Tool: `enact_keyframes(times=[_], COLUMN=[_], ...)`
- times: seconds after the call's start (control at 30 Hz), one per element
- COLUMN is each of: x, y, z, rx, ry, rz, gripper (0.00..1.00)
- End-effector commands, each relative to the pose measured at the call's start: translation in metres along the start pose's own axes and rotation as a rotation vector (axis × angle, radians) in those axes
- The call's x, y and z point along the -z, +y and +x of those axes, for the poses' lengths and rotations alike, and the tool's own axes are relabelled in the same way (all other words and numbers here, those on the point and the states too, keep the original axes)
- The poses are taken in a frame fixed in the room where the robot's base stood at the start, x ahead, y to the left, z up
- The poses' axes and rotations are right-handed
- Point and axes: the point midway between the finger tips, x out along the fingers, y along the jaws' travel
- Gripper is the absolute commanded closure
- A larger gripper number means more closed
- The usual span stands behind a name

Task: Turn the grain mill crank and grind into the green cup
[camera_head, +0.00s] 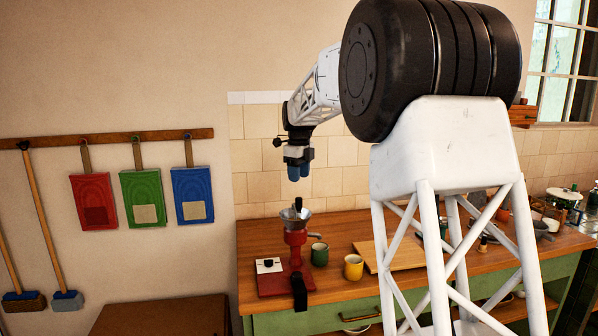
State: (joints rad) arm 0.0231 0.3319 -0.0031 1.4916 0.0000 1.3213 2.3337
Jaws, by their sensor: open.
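The red grain mill (295,240) stands on the wooden counter at its left end, with a metal hopper (294,215) on top. A dark upright handle (298,203) shows at the hopper; I take it for the crank's grip. The green cup (320,254) stands upright on the counter just right of the mill. I cannot see inside it. My gripper (299,176) is open and empty, with blue fingertips pointing down. In the picture it is above the hopper and handle, apart from them.
A yellow cup (353,267) stands right of the green cup, beside a wooden board (400,256). A white square with a dark knob (268,265) lies left of the mill. A black strap-like piece (299,292) hangs at the counter's front edge. Dishes crowd the far right.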

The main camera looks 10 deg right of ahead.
Motion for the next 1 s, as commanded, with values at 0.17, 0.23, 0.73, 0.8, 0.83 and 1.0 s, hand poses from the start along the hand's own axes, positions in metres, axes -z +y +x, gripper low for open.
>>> enact_keyframes(times=[0.17, 0.23, 0.73, 0.8, 0.83, 1.0], x=[0.000, 0.000, 0.000, 0.000, 0.000, 0.000], y=[0.000, 0.000, 0.000, 0.000, 0.000, 0.000], z=[0.011, 0.016, 0.051, 0.056, 0.058, 0.070], rx=[-0.001, -0.001, -0.001, -0.001, -0.001, 0.000], ry=[0.001, 0.001, 0.001, 0.001, 0.001, 0.000], rz=[0.000, 0.000, 0.000, 0.000, 0.000, 0.000], gripper=[0.53, 0.53, 0.53, 0.53, 0.53, 0.53])
